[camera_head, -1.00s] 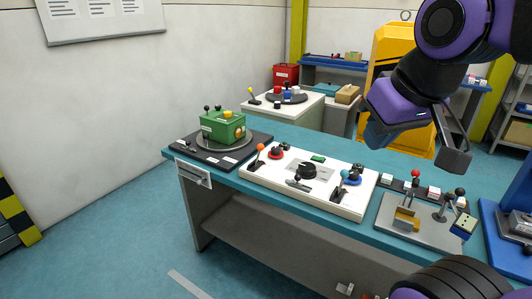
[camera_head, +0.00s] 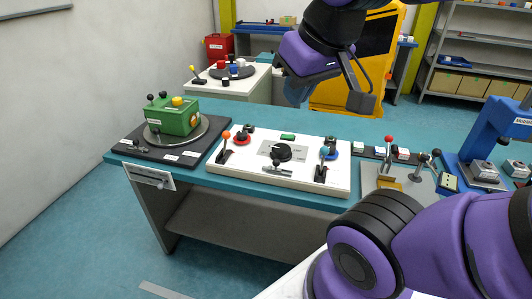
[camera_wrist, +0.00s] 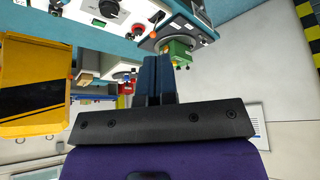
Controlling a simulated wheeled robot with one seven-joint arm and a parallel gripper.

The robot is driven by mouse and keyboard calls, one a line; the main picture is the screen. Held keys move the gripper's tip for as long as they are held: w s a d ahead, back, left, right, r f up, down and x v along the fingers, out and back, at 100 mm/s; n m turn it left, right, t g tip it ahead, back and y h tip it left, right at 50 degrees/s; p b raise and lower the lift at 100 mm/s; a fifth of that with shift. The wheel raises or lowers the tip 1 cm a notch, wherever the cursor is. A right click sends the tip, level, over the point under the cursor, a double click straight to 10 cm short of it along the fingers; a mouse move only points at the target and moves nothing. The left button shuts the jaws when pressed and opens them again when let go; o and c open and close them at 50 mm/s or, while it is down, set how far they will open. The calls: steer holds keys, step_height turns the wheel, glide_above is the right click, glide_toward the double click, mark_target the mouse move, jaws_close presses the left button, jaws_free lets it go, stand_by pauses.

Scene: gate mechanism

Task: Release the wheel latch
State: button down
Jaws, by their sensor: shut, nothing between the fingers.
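A white control panel (camera_head: 240,183) lies on the teal workbench. Near its middle is a black round wheel (camera_head: 283,152), with a small black lever with a grey base (camera_head: 277,168) just in front of it; I cannot tell for sure which part is the wheel latch. An orange-knobbed lever (camera_head: 226,142) stands at the panel's left and a blue-knobbed lever (camera_head: 322,164) at its right. My gripper (camera_head: 294,98) is above and behind the bench, apart from the panel. In the wrist view its blue fingers (camera_wrist: 154,78) are together and empty.
A green box (camera_head: 173,117) stands on a round plate at the bench's left. A grey plate with levers and a blue press (camera_head: 490,135) are at the right. Behind are a white table (camera_head: 225,90) and a yellow cabinet (camera_head: 360,85). Floor is free at front left.

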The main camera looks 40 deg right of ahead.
steer(key=w+d+f+n+g, duration=0.1)
steer(key=w+d+f+g, duration=0.15)
steer(key=w, duration=0.75)
steer(key=w+d+f+n+g, duration=0.2)
steer(key=w+f, duration=0.1)
steer(key=w, duration=0.6)
steer(key=w+d+f+n+g, duration=0.1)
steer(key=w+d+f+g, duration=0.1)
steer(key=w+f, duration=0.4)
steer(key=w+d+f+n+g+h, duration=0.1)
steer(key=w+d+f, duration=0.3)
steer(key=f, duration=0.9)
steer(key=w, duration=0.3)
steer(key=shift+w+d+f+g+h, duration=0.15)
steer(key=shift+w+d+g+h, duration=0.1)
steer(key=shift+g+h, duration=0.1)
